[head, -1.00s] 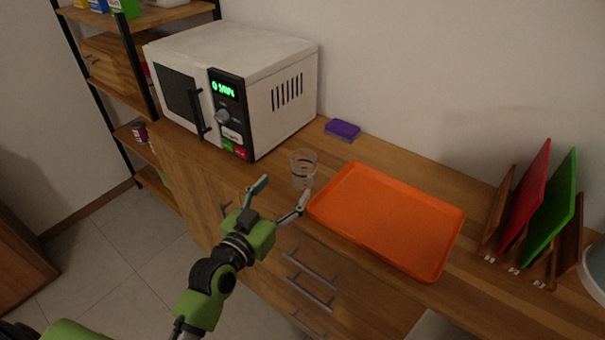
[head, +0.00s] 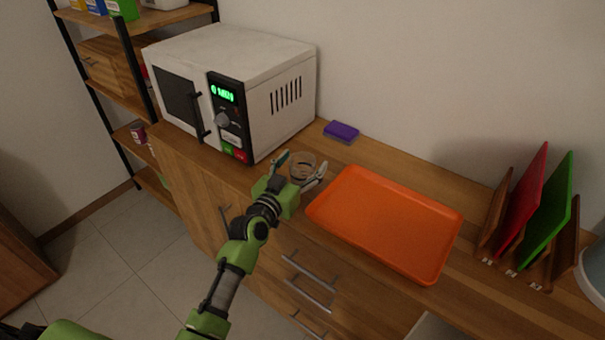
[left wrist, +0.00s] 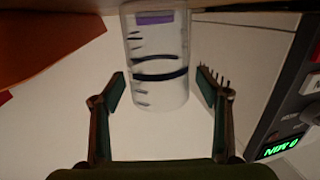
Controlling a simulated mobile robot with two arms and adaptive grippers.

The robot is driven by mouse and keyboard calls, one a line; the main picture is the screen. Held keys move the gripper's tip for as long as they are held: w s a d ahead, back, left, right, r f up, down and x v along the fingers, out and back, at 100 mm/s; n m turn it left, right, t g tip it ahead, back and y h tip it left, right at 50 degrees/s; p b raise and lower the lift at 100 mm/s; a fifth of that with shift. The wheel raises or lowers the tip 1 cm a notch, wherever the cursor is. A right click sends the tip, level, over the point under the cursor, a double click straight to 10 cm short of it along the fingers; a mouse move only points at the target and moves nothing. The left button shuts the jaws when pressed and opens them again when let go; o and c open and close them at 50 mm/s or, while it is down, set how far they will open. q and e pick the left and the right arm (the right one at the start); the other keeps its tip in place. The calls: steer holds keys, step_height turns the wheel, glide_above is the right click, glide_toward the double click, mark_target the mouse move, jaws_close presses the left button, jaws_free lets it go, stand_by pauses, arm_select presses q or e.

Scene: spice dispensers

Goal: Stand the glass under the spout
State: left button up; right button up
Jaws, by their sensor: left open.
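The clear glass (head: 302,163) stands upright on the wooden counter between the microwave and the orange tray, its lower part hidden by my gripper. In the left wrist view the glass (left wrist: 157,58) appears upside down, with dark ring lines and short marks on its wall. My left gripper (head: 299,167) is open, with one finger to each side of the glass. In the left wrist view the fingers (left wrist: 161,80) show gaps on both sides of the glass. No spout or dispenser is recognisable in either view. My right gripper is not in view.
A white microwave (head: 235,85) stands left of the glass. An orange tray (head: 385,222) lies close on its right. A purple sponge (head: 341,131) lies behind. A rack with red and green boards (head: 524,215) stands at the far right.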

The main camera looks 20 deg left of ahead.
arm_select(q)
steer(key=c, duration=1.5)
steer(key=shift+o, duration=0.2)
